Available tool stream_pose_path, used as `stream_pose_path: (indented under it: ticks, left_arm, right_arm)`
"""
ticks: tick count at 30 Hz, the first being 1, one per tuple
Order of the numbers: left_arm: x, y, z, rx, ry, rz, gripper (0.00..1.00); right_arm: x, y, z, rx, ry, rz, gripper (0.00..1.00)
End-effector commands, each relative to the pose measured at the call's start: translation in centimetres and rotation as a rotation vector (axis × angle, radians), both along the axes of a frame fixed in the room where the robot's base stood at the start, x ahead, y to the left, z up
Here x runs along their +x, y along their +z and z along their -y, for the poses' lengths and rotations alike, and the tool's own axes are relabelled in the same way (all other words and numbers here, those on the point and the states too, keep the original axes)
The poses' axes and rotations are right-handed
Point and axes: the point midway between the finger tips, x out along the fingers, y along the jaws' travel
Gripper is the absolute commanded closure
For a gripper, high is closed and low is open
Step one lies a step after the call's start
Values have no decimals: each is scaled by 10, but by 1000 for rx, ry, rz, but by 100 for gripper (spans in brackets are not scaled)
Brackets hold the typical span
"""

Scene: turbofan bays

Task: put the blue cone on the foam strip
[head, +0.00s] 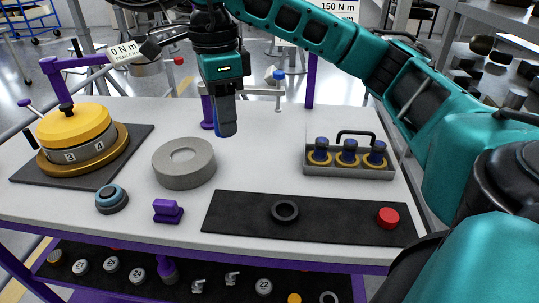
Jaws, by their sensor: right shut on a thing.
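My right gripper (226,122) comes down from the top centre above the white table and points downward. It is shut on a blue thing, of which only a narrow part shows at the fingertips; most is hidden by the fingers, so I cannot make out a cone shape. The foam strip (240,208) is a long dark strip along the table's front right. A black ring (285,211) lies near its middle and a red cap (388,217) near its right end. The gripper is above and behind the strip, apart from it. My left gripper is not in view.
A grey disc (184,163) lies left of the gripper. A yellow-topped unit (75,130) stands on a dark mat at left. A grey tray (345,172) holds blue-topped parts at right. A blue-ringed puck (111,199) and purple block (168,211) sit in front.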

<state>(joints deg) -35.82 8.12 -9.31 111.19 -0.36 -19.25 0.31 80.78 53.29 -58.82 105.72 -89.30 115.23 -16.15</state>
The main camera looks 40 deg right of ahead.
Motion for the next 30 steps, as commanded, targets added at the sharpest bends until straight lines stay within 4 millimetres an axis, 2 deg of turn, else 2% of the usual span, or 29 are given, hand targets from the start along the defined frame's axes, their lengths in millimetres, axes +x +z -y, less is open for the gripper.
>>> stream_pose_path:
  ticks: [8, 15, 18, 26, 30]
  left_arm:
    - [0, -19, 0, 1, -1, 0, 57]
    - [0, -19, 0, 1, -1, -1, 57]
    - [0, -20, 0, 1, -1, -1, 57]
    - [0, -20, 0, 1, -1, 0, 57]
    - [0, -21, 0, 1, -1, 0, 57]
  right_arm:
    - [-2, -63, 0, -1, 4, -9, 93]
    - [-1, -122, 0, -1, 5, -6, 93]
    - [-1, -141, 0, -1, 4, -5, 93]
    - [0, -162, 0, 0, 3, -2, 93]
    - [-1, -181, 0, -1, 4, -5, 93]
